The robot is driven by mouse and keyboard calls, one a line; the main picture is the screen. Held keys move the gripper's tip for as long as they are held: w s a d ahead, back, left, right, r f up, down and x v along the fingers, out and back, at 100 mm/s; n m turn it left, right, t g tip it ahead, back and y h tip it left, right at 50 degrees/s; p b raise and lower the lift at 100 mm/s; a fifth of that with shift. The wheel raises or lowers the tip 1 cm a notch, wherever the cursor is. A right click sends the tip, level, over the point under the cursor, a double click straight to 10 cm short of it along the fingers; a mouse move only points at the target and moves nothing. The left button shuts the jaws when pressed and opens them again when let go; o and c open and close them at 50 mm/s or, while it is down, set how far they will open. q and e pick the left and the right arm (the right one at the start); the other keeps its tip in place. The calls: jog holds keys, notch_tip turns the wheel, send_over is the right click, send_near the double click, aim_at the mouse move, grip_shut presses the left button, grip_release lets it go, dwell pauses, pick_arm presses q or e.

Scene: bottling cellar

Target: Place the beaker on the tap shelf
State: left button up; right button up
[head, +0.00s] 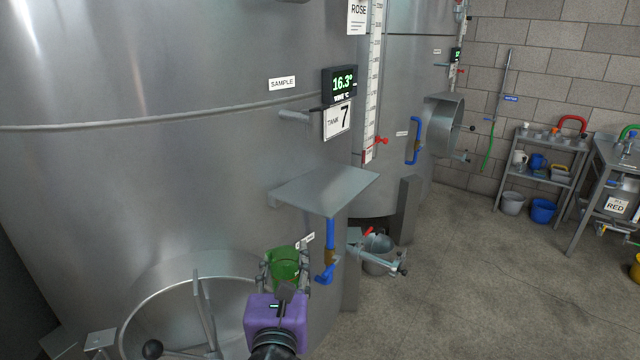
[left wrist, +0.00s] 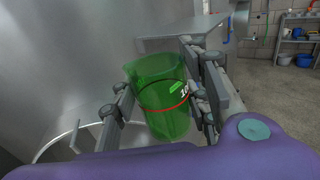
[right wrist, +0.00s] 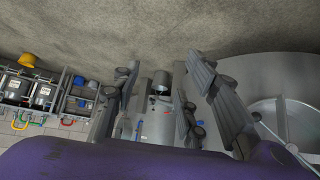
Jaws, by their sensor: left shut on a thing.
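The beaker (head: 285,264) is green and see-through. In the left wrist view the beaker (left wrist: 163,103) shows a red line and white figures. My left gripper (head: 284,272) is shut on it, one finger on each side, and it looks roughly upright. The tap shelf (head: 322,187) is a bare grey metal plate on the side of tank 7. In the head view the beaker is below and left of the shelf; the shelf (left wrist: 182,38) also shows beyond the beaker in the left wrist view. My right gripper (right wrist: 160,98) is open and empty in the right wrist view.
A tap with a blue handle (head: 330,235) hangs under the shelf's front. A round manway (head: 140,300) lies left of my left gripper. A metal bucket (head: 378,254) stands on the floor behind a red-handled valve. Open floor and racks with buckets lie at right.

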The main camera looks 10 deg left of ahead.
pick_arm(q)
jog(key=w+d+r+n+g+y+b, duration=0.4)
jog(key=w+d+r+n+y+b, duration=0.25)
jog(key=w+r, duration=0.55)
jog(key=shift+m+y, duration=0.25)
jog(key=shift+m, duration=0.5)
jog(key=f+p+x, duration=0.1)
jog(key=x, duration=0.5)
jog(key=w+d+p+x, duration=0.1)
jog(key=x, duration=0.5)
jog(key=f+p+x, duration=0.1)
jog(key=x, duration=0.5)
jog(key=shift+w+d+f+p, duration=0.2)
jog(key=shift+d+f+p, duration=0.1)
jog(key=shift+d+f, duration=0.1)
jog(key=shift+f, duration=0.45)
pick_arm(e)
jog(key=d+f, duration=0.1)
jog(key=f, duration=0.1)
jog(key=shift+d+f, duration=0.35)
pick_arm(q)
jog(key=shift+d, duration=0.1)
